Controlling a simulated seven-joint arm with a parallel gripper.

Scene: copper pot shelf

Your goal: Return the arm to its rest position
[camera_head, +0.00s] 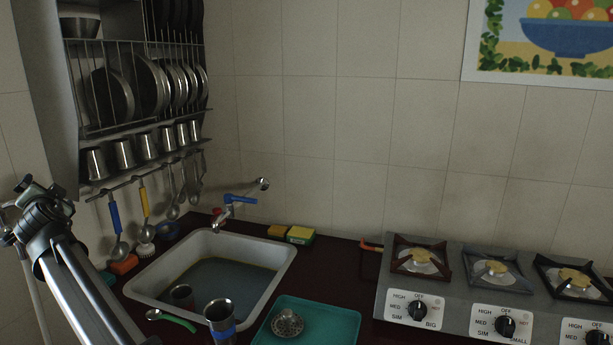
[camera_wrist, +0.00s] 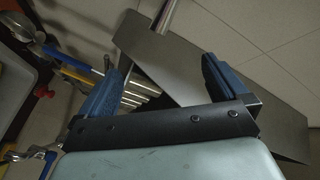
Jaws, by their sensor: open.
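My gripper (camera_wrist: 160,70) shows in the wrist view with its two blue fingers spread wide. I see nothing held between them. Behind the fingers is a flat grey metal panel (camera_wrist: 190,75), with a row of hanging utensils (camera_wrist: 75,65) at the left. In the head view my arm rises from the lower left, and its dark end is at the left edge, in front of the wall and left of the hanging ladles. The fingers are too small there to make out clearly.
A steel rack (camera_head: 140,135) with plates and cups hangs on the left wall. Below are a sink (camera_head: 275,262), a tap (camera_head: 232,203), a steel tumbler (camera_head: 219,316) and a green tray (camera_head: 340,315). A stove (camera_head: 455,290) stands at the right. The space above the counter is clear.

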